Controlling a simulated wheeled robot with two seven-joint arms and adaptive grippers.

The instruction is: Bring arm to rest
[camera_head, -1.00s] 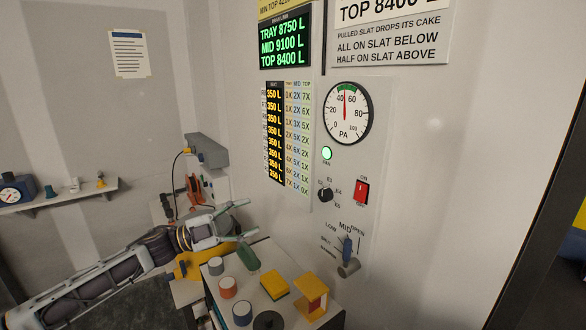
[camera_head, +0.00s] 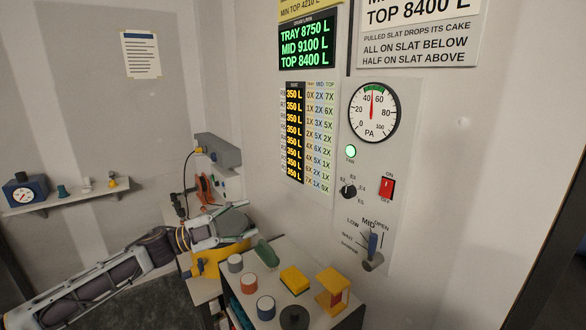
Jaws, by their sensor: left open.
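My left arm comes in from the lower left, lying low and almost level. Its gripper (camera_head: 246,219) is open, with its fingers spread toward the wall and nothing seen between them. It is above and in front of a yellow thing (camera_head: 235,255), just left of the small bench (camera_head: 325,316). A dark green object (camera_head: 267,252) on the bench is just right of and below the fingers; a gap shows between them. My right gripper is not in view.
The bench holds a grey cylinder (camera_head: 235,263), red and blue canisters (camera_head: 249,283) (camera_head: 266,307), a yellow block (camera_head: 294,280) and a yellow-red stand (camera_head: 333,288). A wall panel with a gauge (camera_head: 374,113) and lever (camera_head: 373,243) stands behind. A shelf (camera_head: 68,198) is at left.

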